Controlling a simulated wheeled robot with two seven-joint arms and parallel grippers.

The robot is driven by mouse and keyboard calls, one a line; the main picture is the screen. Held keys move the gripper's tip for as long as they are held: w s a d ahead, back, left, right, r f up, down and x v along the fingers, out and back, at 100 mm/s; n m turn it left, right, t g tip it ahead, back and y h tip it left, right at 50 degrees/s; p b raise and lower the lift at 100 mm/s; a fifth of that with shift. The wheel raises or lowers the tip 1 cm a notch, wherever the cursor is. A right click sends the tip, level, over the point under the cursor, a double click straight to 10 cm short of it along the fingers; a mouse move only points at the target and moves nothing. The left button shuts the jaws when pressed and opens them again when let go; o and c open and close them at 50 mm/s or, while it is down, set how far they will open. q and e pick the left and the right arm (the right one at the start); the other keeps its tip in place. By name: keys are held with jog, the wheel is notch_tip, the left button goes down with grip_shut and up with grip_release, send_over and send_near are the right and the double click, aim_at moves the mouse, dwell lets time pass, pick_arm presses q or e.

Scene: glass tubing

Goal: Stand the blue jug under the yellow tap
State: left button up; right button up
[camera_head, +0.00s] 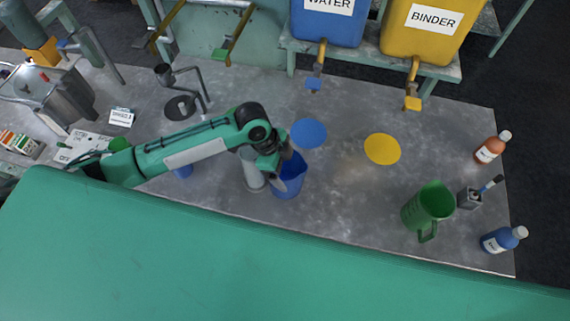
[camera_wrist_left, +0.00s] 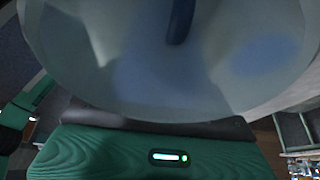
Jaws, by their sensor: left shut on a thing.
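The blue jug (camera_head: 291,182) is at the middle of the grey bench, left of and nearer than the blue disc. My left gripper (camera_head: 272,172) is at the jug's left rim and shut on it; its jaws partly hide that side. In the left wrist view a large pale, see-through vessel wall fills the upper part, with a dark blue strip (camera_wrist_left: 180,20) on it; the fingertips cannot be made out there. The yellow tap (camera_head: 413,88) hangs from the yellow BINDER tank (camera_head: 428,35), above and beyond the yellow disc (camera_head: 382,148). My right gripper is not in view.
A pale cylinder (camera_head: 250,172) stands close left of the jug. The blue disc (camera_head: 309,133) lies below the WATER tank's blue tap (camera_head: 314,80). Bench around the yellow disc is clear.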

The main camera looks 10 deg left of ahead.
pick_arm(q)
jog(key=o, duration=1.1)
jog(key=shift+f, duration=0.1)
